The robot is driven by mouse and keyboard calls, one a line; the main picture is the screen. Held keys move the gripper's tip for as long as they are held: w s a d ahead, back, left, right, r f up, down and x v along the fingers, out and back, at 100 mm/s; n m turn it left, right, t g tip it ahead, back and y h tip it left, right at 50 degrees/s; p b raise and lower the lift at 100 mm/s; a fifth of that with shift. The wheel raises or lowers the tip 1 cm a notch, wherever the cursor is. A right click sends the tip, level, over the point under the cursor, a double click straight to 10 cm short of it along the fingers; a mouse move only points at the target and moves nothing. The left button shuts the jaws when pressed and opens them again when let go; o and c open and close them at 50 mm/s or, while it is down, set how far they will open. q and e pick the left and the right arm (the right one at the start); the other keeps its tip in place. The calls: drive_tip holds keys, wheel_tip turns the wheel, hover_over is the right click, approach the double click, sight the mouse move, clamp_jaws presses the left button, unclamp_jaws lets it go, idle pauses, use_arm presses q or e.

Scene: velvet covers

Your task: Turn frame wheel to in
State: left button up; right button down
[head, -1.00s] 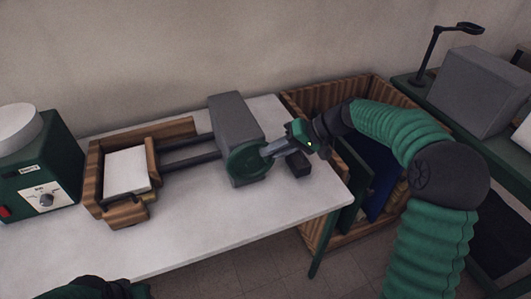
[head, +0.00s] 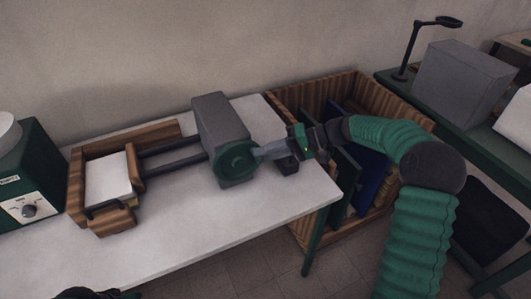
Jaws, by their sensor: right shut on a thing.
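The frame wheel is a round green wheel (head: 237,160) on the near side of a grey block (head: 219,118) on the white table. Two dark rods (head: 172,152) run from the block to a wooden frame (head: 76,190) on the left, which holds a white pad (head: 108,178). My right gripper (head: 262,152) reaches in from the right and is shut at the wheel's right rim. Its fingertips cover a small part of the rim. Only a dark piece of my left arm shows at the bottom left; its gripper is out of sight.
A wooden crate (head: 285,97) with green and blue panels stands right of the table. The table front (head: 190,240) is clear.

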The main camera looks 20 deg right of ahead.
drive_tip(key=shift+s+d+f, duration=0.1)
drive_tip(key=shift+f, duration=0.1)
drive_tip(key=c, duration=1.6)
unclamp_jaws()
drive_tip(key=o, duration=0.3)
drive_tip(key=shift+d+r, duration=0.15)
drive_tip(key=p+v, duration=0.1)
drive_tip(key=v, duration=1.5)
drive_tip(key=shift+d, duration=0.35)
drive_tip(key=shift+a, duration=0.1)
